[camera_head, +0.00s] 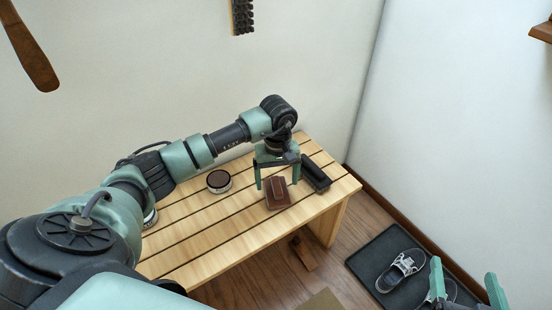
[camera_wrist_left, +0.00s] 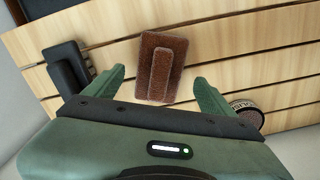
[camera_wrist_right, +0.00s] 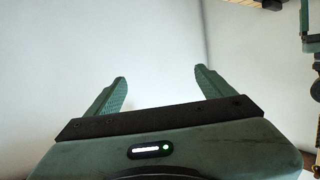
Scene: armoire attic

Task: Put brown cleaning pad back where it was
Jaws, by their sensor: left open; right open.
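The brown cleaning pad (camera_head: 278,194) lies on the slatted wooden bench (camera_head: 205,240), near its right end. It is a reddish-brown rectangle with a raised strip on top, clear in the left wrist view (camera_wrist_left: 176,60). My left gripper (camera_head: 277,186) is open just above the pad. In the left wrist view its fingers (camera_wrist_left: 160,85) stand apart, one on each side of the pad's near end, and hold nothing. I cannot tell how high the fingers are over the bench. My right gripper (camera_head: 465,285) is open and empty, away from the bench at the lower right; its fingers also show in the right wrist view (camera_wrist_right: 160,95).
A black brush-like block (camera_head: 315,173) lies right of the pad. A round tin (camera_head: 219,181) stands left of it. A wooden piece (camera_head: 302,252) is below the bench edge. White walls stand behind and right.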

